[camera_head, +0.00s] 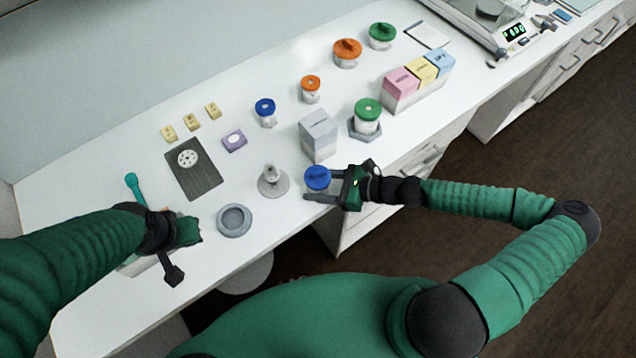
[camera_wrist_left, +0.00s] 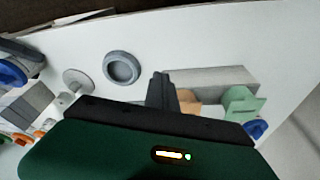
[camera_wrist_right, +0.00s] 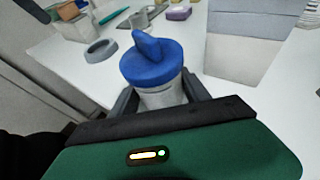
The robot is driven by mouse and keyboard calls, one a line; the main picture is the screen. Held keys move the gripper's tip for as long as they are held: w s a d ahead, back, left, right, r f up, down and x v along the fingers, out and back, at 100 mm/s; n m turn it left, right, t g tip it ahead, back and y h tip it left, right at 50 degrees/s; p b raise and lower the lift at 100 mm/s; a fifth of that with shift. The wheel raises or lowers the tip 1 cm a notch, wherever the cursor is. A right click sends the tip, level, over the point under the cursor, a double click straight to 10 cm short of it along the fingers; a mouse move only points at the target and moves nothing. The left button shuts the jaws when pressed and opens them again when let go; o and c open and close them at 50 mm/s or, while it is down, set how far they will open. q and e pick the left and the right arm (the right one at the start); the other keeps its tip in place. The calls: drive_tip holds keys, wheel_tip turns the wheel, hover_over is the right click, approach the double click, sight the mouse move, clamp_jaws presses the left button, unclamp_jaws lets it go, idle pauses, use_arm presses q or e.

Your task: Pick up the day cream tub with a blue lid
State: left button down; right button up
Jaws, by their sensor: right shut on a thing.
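The tub with a blue lid (camera_head: 317,178) is near the front edge of the white counter in the head view. It has a pale body and a raised grip on its lid, clear in the right wrist view (camera_wrist_right: 152,62). My right gripper (camera_head: 322,188) is shut on the tub's body, one finger on each side, below the lid. The tub is upright. I cannot tell whether its base touches the counter. My left gripper (camera_head: 178,262) is over the left front of the counter, away from the tub; its finger opening is not clear.
A grey box (camera_head: 318,136) stands just behind the tub. A metal stand (camera_head: 272,181) and a grey ring dish (camera_head: 234,220) are to its left. A smaller blue-lidded jar (camera_head: 265,112) and a green-lidded jar (camera_head: 367,116) stand farther back. The counter's front edge is close.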

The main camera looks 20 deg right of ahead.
sight(328, 180)
clamp_jaws()
drive_tip(key=shift+r, duration=0.6)
wheel_tip(328, 180, up, 2)
drive_tip(key=shift+r, duration=0.15)
drive_tip(key=s+a+r+p, duration=0.1)
drive_tip(key=s+a+p, duration=0.2)
drive_tip(key=s+p, duration=0.5)
drive_tip(key=s, duration=0.8)
drive_tip(key=shift+r, duration=0.25)
drive_tip(key=shift+w, duration=0.15)
